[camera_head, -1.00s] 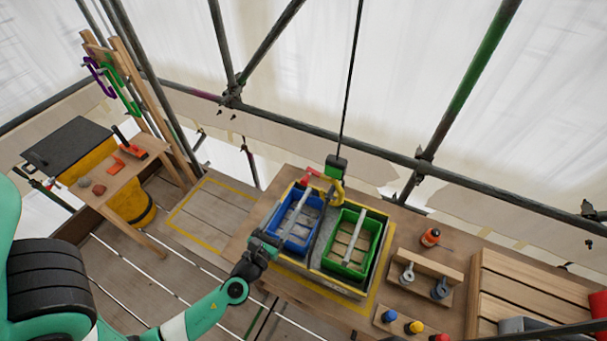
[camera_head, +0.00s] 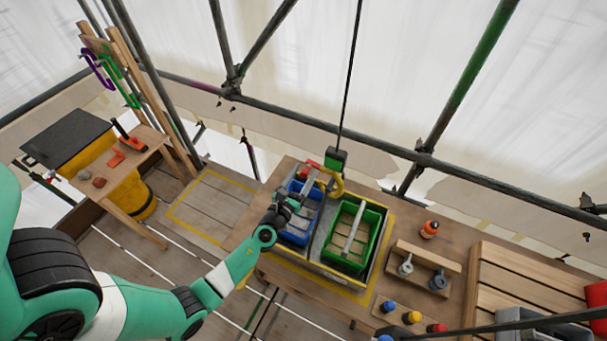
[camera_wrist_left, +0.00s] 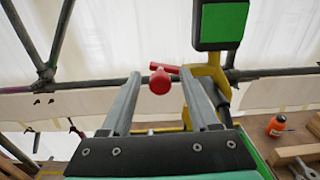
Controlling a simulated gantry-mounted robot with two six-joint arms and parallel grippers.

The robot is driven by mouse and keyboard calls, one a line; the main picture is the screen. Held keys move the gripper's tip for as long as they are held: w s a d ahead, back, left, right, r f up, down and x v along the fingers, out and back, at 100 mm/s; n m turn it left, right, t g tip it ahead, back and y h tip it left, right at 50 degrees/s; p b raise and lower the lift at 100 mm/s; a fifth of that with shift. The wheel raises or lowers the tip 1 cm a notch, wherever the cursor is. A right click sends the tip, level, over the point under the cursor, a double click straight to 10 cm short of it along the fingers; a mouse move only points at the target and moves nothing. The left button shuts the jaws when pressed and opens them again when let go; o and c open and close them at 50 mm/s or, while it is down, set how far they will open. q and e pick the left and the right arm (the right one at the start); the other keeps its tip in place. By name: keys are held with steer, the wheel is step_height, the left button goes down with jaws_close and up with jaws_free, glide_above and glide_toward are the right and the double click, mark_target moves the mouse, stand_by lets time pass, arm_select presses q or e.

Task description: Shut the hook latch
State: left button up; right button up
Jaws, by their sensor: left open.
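The yellow hook (camera_head: 335,186) hangs under a green block (camera_head: 335,160) on a dark cable, above the back of the two-bin box. Its red latch part (camera_head: 309,167) sticks out to the left; its round red end (camera_wrist_left: 160,82) faces me in the left wrist view. My left gripper (camera_head: 309,184) is open over the blue bin, pointing at the latch. In the left wrist view my fingers (camera_wrist_left: 160,74) stand on either side of the red end, with nothing gripped. I cannot tell whether the fingertips reach it. The hook's lower part is partly hidden by a finger there.
The blue bin (camera_head: 291,234) and green bin (camera_head: 376,240) stand side by side on the workbench. An orange bottle (camera_head: 429,230) and a wooden rack (camera_head: 428,257) are to the right. Scaffold poles cross behind the bench. A second small table (camera_head: 132,168) stands at the left.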

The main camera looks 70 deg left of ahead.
arm_select(q)
jaws_close()
steer(key=shift+f, duration=0.1)
stand_by(0.3)
steer(key=f+n+b, duration=0.1)
steer(key=n, duration=0.1)
steer(key=n+b, duration=0.2)
steer(key=shift+f, duration=0.35)
steer(key=d+f+n+b, duration=0.1)
steer(key=n+b, duration=0.2)
steer(key=n, duration=0.2)
steer(key=w+d+f+n+b, duration=0.1)
steer(key=n+b, duration=0.3)
steer(key=n, duration=0.2)
steer(key=w+d+f+n+b, duration=0.1)
steer(key=n+b, duration=0.3)
steer(key=n, duration=0.1)
steer(key=shift+w+f+n, duration=0.15)
steer(key=shift+w+n, duration=0.05)
steer(key=shift+n, duration=0.1)
steer(key=shift+b, duration=0.3)
